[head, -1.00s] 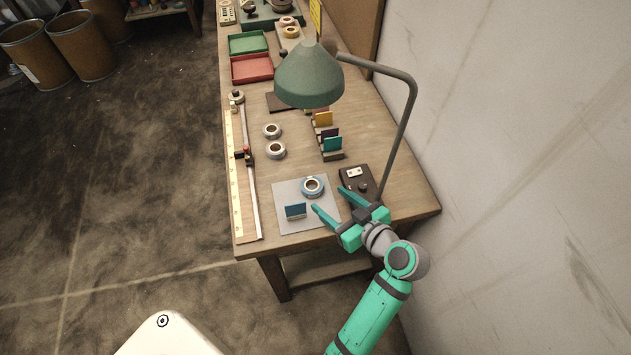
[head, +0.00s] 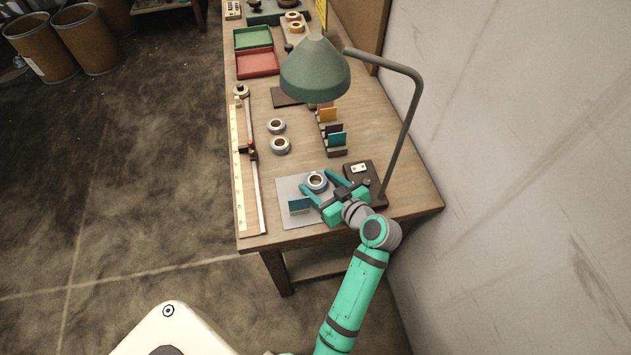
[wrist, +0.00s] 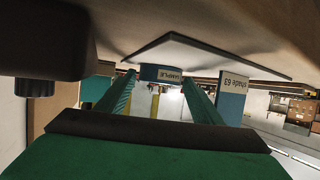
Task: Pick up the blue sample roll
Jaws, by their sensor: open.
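The blue sample roll (head: 316,188), a ring with a pale top, lies flat on the grey mat (head: 291,217) at the near end of the bench. In the wrist view, which is upside down, its blue side with a "SAMPLE" label (wrist: 162,74) shows between the far ends of the fingers. My gripper (head: 315,179) is open, low over the mat, with one finger on each side of the roll. No finger clearly touches it; the exact gap is hard to tell. A blue card (head: 299,206) stands on the mat left of the gripper; its label reads "shade 63" (wrist: 234,80).
A green lamp (head: 315,70) overhangs the bench, its post right of the gripper. A dark box (head: 362,178) sits right of the mat. Two pale rolls (head: 280,146) and a card rack (head: 336,152) stand farther back. A ruler (head: 238,170) lines the left edge.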

